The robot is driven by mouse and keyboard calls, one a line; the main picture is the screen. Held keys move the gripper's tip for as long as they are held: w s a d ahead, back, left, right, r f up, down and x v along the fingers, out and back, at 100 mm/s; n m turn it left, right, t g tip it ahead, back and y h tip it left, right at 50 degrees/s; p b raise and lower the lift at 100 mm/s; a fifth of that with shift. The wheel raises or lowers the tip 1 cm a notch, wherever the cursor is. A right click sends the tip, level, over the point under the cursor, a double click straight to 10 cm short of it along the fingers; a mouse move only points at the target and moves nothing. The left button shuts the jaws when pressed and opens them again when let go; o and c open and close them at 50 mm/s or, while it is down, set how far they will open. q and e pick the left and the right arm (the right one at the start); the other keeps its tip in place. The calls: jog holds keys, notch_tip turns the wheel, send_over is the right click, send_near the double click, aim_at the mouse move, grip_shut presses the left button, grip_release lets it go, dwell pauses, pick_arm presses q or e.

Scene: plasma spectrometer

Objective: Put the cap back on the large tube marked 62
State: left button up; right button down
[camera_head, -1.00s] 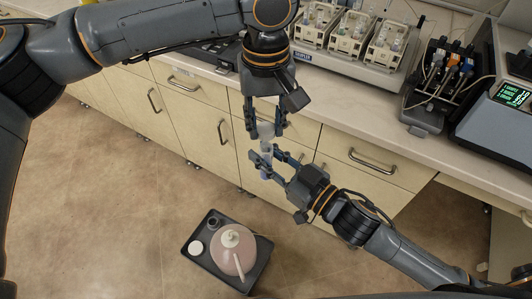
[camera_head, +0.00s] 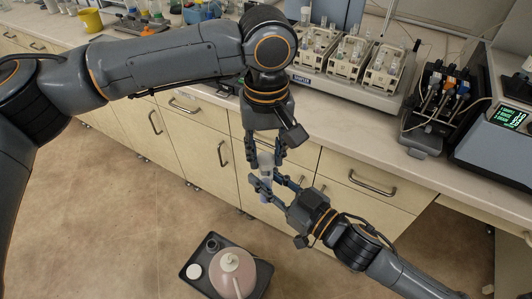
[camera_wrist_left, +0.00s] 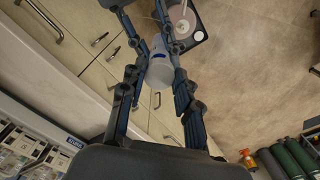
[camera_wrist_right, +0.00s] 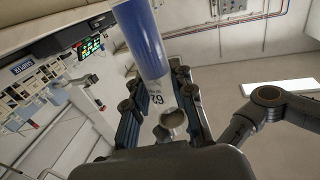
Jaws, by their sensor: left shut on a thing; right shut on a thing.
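My left gripper (camera_head: 252,160) reaches down from above, in front of the drawers. It is shut on the pale cap (camera_head: 265,159). My right gripper (camera_head: 264,182), just below, is shut on the large tube (camera_head: 265,194), held roughly upright. In the left wrist view a pale cylinder (camera_wrist_left: 160,74) with a blue mark sits between the fingers. Whether cap and tube touch is unclear.
The bench behind carries a sampler with tube racks (camera_head: 345,75), a pump block (camera_head: 437,100) and an instrument with a green display (camera_head: 510,117). Drawers (camera_head: 365,200) stand close behind the grippers. A black tray (camera_head: 262,283) with a round pinkish vessel (camera_head: 235,270) is below.

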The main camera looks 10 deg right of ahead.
pick_arm(q)
jog(key=shift+f, duration=0.95)
jog(key=shift+f, duration=0.55)
